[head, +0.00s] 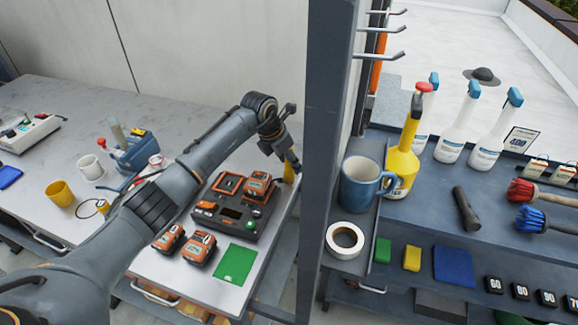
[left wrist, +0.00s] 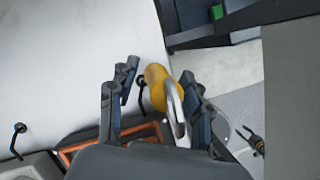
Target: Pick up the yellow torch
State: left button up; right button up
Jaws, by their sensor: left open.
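The yellow torch (head: 289,173) shows only in part in the head view, at the back right edge of the left bench, next to the grey post. My left gripper (head: 287,150) is just above and beside it and hides some of it. In the left wrist view the yellow torch (left wrist: 158,80) lies between the two fingers of my left gripper (left wrist: 160,84). The fingers are open, one on each side of it. A pale curved part crosses in front of the torch there. I cannot tell whether either finger touches it. My right gripper is not in view.
An orange-and-black charger (head: 232,212) with battery packs sits below the gripper on the bench. The grey post (head: 325,150) stands close on the right. Beyond it, a shelf holds a blue mug (head: 360,185), a black torch (head: 466,208) and spray bottles.

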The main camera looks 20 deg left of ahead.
pick_arm(q)
grip_shut()
jog(key=shift+r, duration=0.1)
